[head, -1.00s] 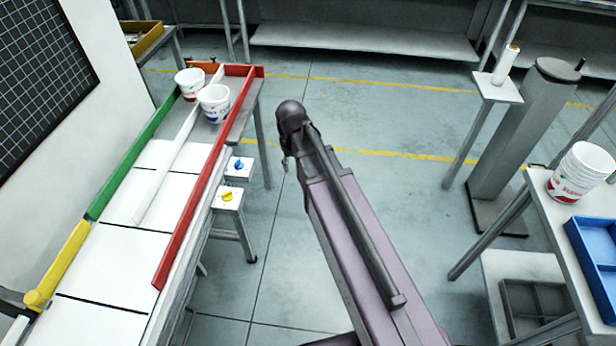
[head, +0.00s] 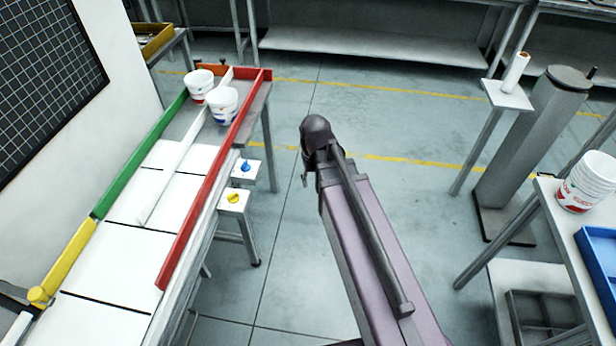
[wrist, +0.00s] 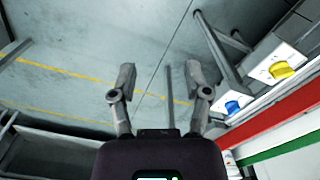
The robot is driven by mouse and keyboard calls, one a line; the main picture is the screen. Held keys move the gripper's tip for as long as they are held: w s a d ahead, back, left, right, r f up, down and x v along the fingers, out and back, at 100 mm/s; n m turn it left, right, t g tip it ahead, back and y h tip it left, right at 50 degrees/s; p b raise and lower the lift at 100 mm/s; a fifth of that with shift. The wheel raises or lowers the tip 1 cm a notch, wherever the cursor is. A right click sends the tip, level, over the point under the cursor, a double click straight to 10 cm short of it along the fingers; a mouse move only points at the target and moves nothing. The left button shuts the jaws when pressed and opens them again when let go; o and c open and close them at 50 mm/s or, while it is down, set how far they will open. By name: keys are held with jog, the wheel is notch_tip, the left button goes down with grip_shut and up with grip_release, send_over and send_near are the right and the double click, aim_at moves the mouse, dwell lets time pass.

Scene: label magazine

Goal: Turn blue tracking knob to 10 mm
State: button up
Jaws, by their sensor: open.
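The blue knob (head: 246,166) sits on a small white box beside the red rail of the conveyor in the head view. It also shows in the wrist view (wrist: 233,107), to the right of the fingers. My gripper (wrist: 160,78) is open and empty, with bare floor between its fingers. It is apart from the knob. In the head view my arm is raised over the floor to the right of the knob, and its fingers are mostly hidden. The knob's scale marks are too small to read.
A yellow knob (head: 234,198) on a similar box is nearer the camera. The red rail (head: 215,180) runs alongside. Two white cups (head: 222,105) stand on the conveyor's far end. A table with a blue tray (head: 600,250) is at right. The floor between is clear.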

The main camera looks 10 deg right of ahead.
jog(key=shift+o, duration=0.5)
jog(key=shift+w+a, duration=0.15)
jog(key=shift+w, duration=0.1)
notch_tip(320, 180, up, 4)
jog(key=n+p, duration=0.4)
jog(key=n, duration=0.9)
send_over(245, 163)
jog(key=shift+a, duration=0.1)
jog(key=shift+f, duration=0.15)
notch_tip(245, 163, down, 14)
jog(key=b, duration=1.4)
jog(key=shift+r, duration=0.2)
jog(key=shift+c, duration=0.2)
